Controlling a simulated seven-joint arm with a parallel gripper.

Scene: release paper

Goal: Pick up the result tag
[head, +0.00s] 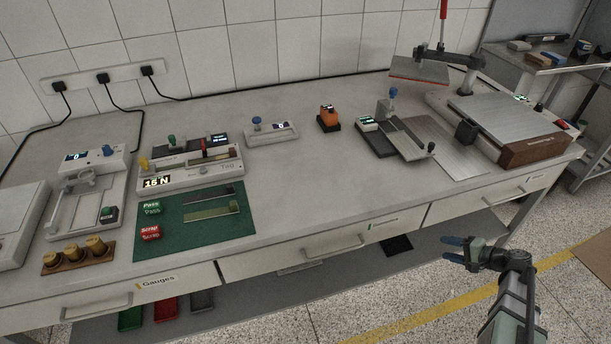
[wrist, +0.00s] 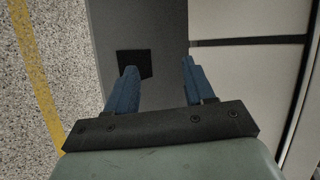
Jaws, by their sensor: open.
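A green mat (head: 222,226) lies on the left part of the bench. On its left side are a green tag marked Pass (head: 151,206) and a red tag marked Scrap (head: 151,232). Which one is the result tag I cannot tell. My gripper (head: 448,248) is in front of the bench at the right, over the floor, far from both tags. Its blue fingers are apart with nothing between them, as the wrist view also shows (wrist: 158,66). No tag shows in the wrist view.
A gauge marked 15 N (head: 190,172) stands behind the mat. Brass weights (head: 73,253) stand left of it. An orange device (head: 328,118) and a press (head: 520,127) are farther right. The bench front between mat and press is clear. A lower shelf (head: 340,262) runs beneath the drawers.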

